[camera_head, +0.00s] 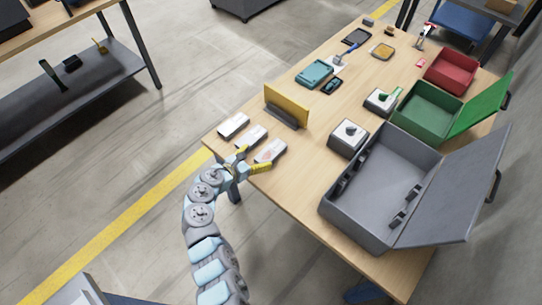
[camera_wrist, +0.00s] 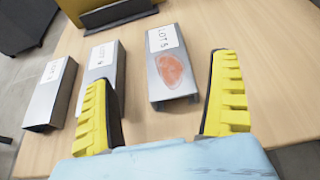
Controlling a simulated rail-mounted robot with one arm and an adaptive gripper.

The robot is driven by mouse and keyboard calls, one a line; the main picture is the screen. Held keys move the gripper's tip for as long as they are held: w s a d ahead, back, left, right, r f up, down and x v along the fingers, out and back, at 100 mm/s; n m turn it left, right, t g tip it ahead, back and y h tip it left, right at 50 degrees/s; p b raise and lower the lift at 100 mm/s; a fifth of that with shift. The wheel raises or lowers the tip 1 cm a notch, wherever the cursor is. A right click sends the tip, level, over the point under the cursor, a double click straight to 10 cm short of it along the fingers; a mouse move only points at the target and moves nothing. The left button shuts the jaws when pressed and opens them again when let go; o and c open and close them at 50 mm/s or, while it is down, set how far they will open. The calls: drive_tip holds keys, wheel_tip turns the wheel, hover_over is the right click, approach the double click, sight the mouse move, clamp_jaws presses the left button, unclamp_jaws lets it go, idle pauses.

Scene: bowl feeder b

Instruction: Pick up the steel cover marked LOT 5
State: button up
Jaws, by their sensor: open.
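The steel cover marked LOT 5 (camera_wrist: 172,92) is a grey channel-shaped piece with a white label at its far end and a reddish patch on its top. In the head view it is the rightmost of three covers (camera_head: 270,151) near the table's front left edge. My gripper (camera_wrist: 162,68) has its yellow fingers wide apart and empty, with the LOT 5 cover showing between them in the wrist view. In the head view my gripper (camera_head: 250,162) is at the near ends of the covers. I cannot tell its height above the table.
Two similar labelled covers, one in the middle (camera_wrist: 98,75) and one at left (camera_wrist: 48,100), lie beside it; the left finger overlaps the middle one. A yellow plate on a dark base (camera_head: 285,108) stands behind. Grey (camera_head: 375,240), green and red boxes line the right side.

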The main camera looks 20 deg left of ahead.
sight(274, 148)
drive_tip(key=b+x, duration=0.1)
drive_tip(key=x, duration=0.3)
drive_tip(key=shift+w, duration=0.2)
drive_tip(key=b+x, duration=0.2)
drive_tip(key=x, duration=0.1)
drive_tip(key=b+x, duration=0.1)
drive_tip(key=shift+d+f+b, duration=0.35)
drive_tip(key=shift+d+f, duration=0.05)
drive_tip(key=shift+f, duration=0.05)
drive_tip(key=shift+w+r, duration=0.1)
drive_tip(key=shift+w, duration=0.25)
drive_tip(key=c, duration=1.3)
drive_tip(key=shift+c, duration=0.2)
drive_tip(key=shift+r, duration=0.1)
